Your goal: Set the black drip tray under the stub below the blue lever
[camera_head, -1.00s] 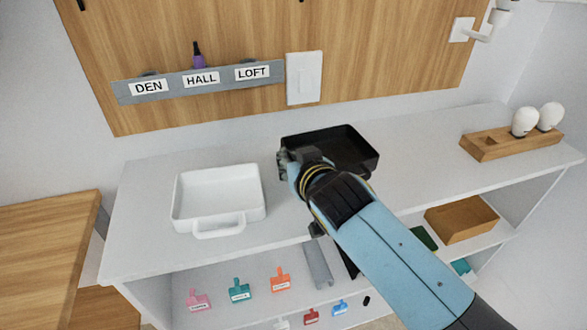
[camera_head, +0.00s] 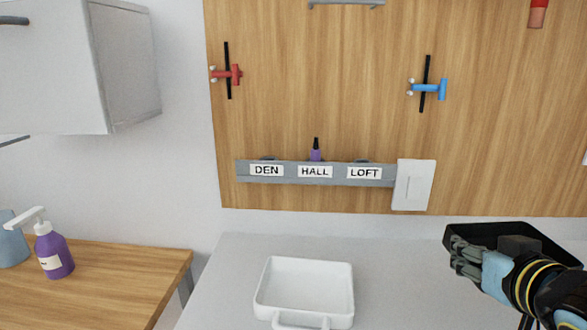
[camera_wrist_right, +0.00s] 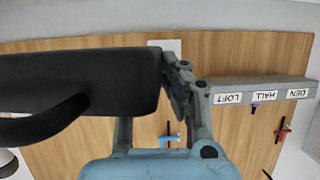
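The black drip tray (camera_head: 545,242) is at the right, above or at the white counter; its clearance is unclear. My right gripper (camera_head: 466,258) is closed on its near left part. In the right wrist view the tray (camera_wrist_right: 90,75) hides one finger, and the other finger (camera_wrist_right: 180,90) lies against its end. A black curved handle (camera_wrist_right: 45,128) shows there. The blue lever (camera_head: 430,88) is on the wooden board, up and left of the tray, crossing a black upright rod. I cannot clearly make out a stub below it. My left gripper is not in view.
A white tray (camera_head: 260,297) stands on the counter (camera_head: 225,285). A red lever (camera_head: 228,74) is on the board's left. A grey labelled rail (camera_head: 315,184) and a white plate (camera_head: 413,185) are below the levers. Bare counter lies between the trays.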

